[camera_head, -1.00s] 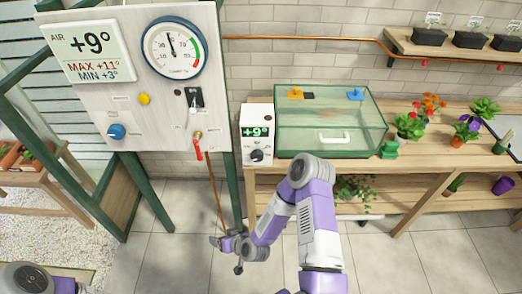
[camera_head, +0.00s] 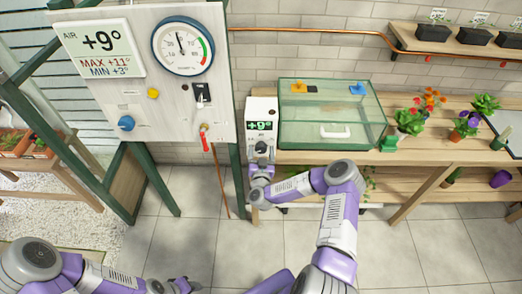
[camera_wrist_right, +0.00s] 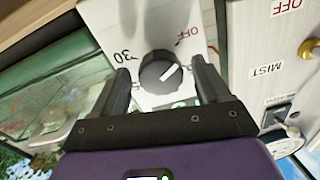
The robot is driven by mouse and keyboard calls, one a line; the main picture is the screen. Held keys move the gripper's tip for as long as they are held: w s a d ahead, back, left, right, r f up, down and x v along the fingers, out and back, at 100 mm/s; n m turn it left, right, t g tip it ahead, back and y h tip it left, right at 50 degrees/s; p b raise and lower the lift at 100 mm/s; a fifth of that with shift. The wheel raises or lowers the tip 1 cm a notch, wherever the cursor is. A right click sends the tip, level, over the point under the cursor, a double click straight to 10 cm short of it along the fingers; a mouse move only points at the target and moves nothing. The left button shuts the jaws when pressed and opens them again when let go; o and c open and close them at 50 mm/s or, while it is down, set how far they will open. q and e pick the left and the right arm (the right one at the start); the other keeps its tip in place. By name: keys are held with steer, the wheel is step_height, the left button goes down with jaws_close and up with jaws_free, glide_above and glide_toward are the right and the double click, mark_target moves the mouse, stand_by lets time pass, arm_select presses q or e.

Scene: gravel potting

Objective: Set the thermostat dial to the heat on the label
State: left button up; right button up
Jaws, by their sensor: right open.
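The thermostat (camera_head: 261,112) is a white box with a green +9° display at the left end of the bench. Its black dial (camera_wrist_right: 160,72) has a white pointer line; the marks 30 and OFF show on the face around it. My right gripper (camera_wrist_right: 160,66) is open, one finger on each side of the dial; I cannot tell whether they touch it. In the head view the right gripper (camera_head: 262,160) is at the thermostat's front and partly covers the dial. My left gripper (camera_head: 175,287) is at the bottom edge, its fingers unclear. I find no readable heat label.
A glass propagator case (camera_head: 330,105) with a white handle stands right of the thermostat. A control panel (camera_head: 140,70) with a gauge, knobs and a red-handled valve (camera_head: 205,142) is on the left. Potted plants (camera_head: 410,122) stand on the bench farther right.

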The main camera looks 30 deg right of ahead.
steer(key=shift+w+d, duration=0.3)
steer(key=shift+w, duration=0.2)
steer(key=c, duration=1)
steer(key=shift+c, duration=0.2)
